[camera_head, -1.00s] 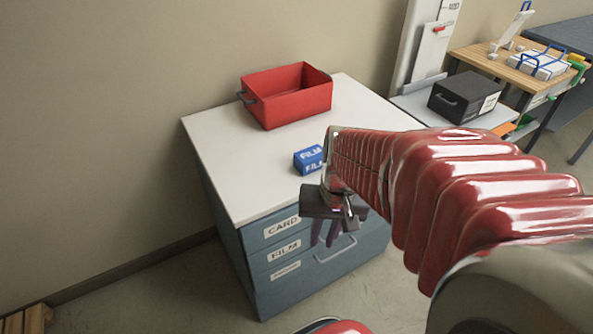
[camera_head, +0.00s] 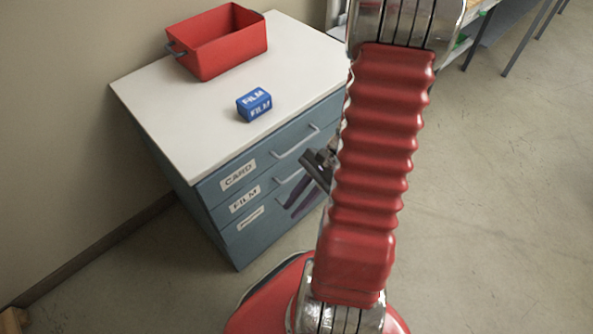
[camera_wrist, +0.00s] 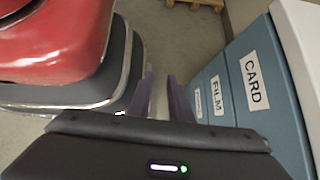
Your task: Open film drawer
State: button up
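The blue-grey cabinet (camera_head: 208,205) has drawers labelled CARD, FILM and a third label too small to read. The FILM drawer (camera_head: 270,193) is second from the top and looks closed, with a grey bar handle (camera_head: 290,175) partly behind my gripper. My gripper (camera_head: 290,211) is in front of the cabinet's lower drawers, its purple fingers pointing down-left. In the wrist view the fingers (camera_wrist: 160,78) are apart with floor showing between them. The FILM label (camera_wrist: 216,96) is to their right, and no handle shows between them. Whether the fingers touch the drawer front cannot be told.
A red bin (camera_head: 225,50) and a blue FILM box (camera_head: 254,105) stand on the white cabinet top. My red arm hides the cabinet's right side. A wooden pallet (camera_wrist: 195,4) lies on the floor. Open floor (camera_head: 490,200) spreads to the right.

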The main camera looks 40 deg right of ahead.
notch_tip(320, 180, down, 7)
jog(key=w+d+m+t+y, duration=0.15)
jog(key=m+t, duration=0.35)
jog(key=m, duration=0.5)
jog(key=m+t+h, duration=0.9)
jog(key=m+h, duration=0.1)
jog(key=m, duration=1.5)
send_near(298, 170)
jog(key=f+v, duration=0.1)
jog(key=v, duration=0.3)
jog(key=shift+d+f, duration=0.2)
jog(key=shift+d, duration=0.05)
jog(key=shift+w+y, duration=0.1)
jog(key=shift+y, duration=0.15)
jog(key=shift+r+x, duration=0.15)
jog(key=shift+x, duration=3.25)
jog(key=shift+r+x, duration=0.1)
jog(key=shift+x, duration=3.35)
jog(key=shift+c, duration=0.6)
